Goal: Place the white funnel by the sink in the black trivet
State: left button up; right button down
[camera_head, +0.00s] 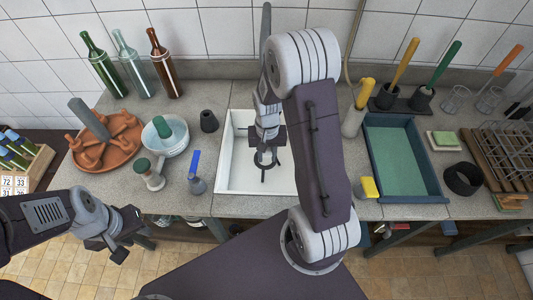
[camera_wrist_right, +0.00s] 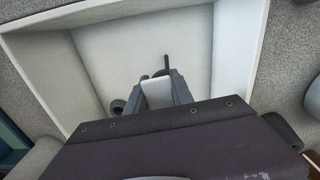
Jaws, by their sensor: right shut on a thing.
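My right gripper (camera_head: 265,160) hangs over the white sink (camera_head: 226,170). In the right wrist view my right gripper (camera_wrist_right: 160,90) has its two fingers around a pale, whitish piece (camera_wrist_right: 157,93), which fits the white funnel; most of it is hidden. A dark rod (camera_wrist_right: 166,65) shows just beyond the fingertips and a dark round part (camera_wrist_right: 118,106) beside them; I cannot tell what they belong to. A black ring (camera_head: 463,180), likely the black trivet, lies on the counter at the right, apart from both grippers. My left gripper (camera_head: 122,240) is off the counter's front left; its opening is unclear.
A blue tray (camera_head: 432,180) with a green bottom lies between sink and ring. A yellow-topped white bottle (camera_head: 354,120), yellow block (camera_head: 369,187), sponge (camera_head: 446,138) and wooden rack (camera_head: 480,155) stand nearby. Left are a terracotta dish (camera_head: 120,155), white bowl (camera_head: 172,145) and several bottles (camera_head: 130,65).

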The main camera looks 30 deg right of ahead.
notch_tip(320, 180, down, 12)
jog(key=b, duration=0.7)
jog(key=shift+r+b, duration=0.25)
jog(key=shift+b, duration=0.1)
jog(key=shift+a+f+b, duration=0.1)
jog(key=shift+f+b, duration=0.45)
jog(key=shift+f, duration=0.3)
dwell(0.5)
jog(key=c, duration=1)
grip_release()
jog(key=shift+r, duration=0.1)
notch_tip(320, 180, up, 9)
jog(key=shift+f+p, duration=0.1)
jog(key=shift+p, duration=0.6)
